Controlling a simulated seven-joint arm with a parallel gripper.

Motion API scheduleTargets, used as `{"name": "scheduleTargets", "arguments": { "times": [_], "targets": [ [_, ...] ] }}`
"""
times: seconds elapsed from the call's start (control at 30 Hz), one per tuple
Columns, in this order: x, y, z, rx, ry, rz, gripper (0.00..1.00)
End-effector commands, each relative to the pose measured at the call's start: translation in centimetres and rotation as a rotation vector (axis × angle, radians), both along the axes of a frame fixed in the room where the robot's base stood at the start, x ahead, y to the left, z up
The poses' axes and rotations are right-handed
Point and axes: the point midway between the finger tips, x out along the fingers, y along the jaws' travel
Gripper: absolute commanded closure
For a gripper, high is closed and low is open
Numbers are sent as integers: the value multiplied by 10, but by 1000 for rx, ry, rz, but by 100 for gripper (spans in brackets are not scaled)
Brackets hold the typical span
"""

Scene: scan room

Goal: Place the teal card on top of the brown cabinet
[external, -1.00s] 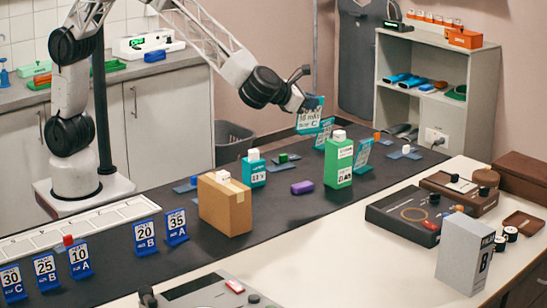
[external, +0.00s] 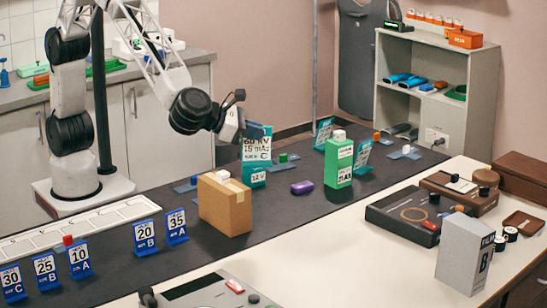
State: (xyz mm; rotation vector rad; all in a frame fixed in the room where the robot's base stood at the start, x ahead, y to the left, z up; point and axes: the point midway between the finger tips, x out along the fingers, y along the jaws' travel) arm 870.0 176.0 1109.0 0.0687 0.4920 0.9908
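My gripper (external: 243,126) is shut on a teal card (external: 257,146) with white printed panels that read roughly 60 KV, 15 mAs and C. Two more teal cards stand on the table, one at the back (external: 323,134) and one right of the green bottle (external: 362,155). No brown cabinet is clearly identifiable; a dark brown box-like piece (external: 523,174) is at the right edge. The fingertips are small and partly hidden by the card.
A cardboard box (external: 225,204) and a green bottle (external: 338,160) stand on the black table, with a purple object (external: 302,188) between them. Blue cards (external: 145,236) stand at the left front. An open grey shelf (external: 480,95) stands at the back right.

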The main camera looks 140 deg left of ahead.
Motion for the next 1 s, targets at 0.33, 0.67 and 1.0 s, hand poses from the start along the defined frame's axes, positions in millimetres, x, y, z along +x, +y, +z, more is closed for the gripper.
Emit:
{"name": "scheduleTargets", "arguments": {
  "times": [0.33, 0.67, 1.0],
  "targets": [
    [8, -101, -1, -1, 1, -102, 100],
    [7, -164, -1, -1, 1, -164, 100],
    [6, -170, -73, 0, 6, -170, 100]
  ]
}}
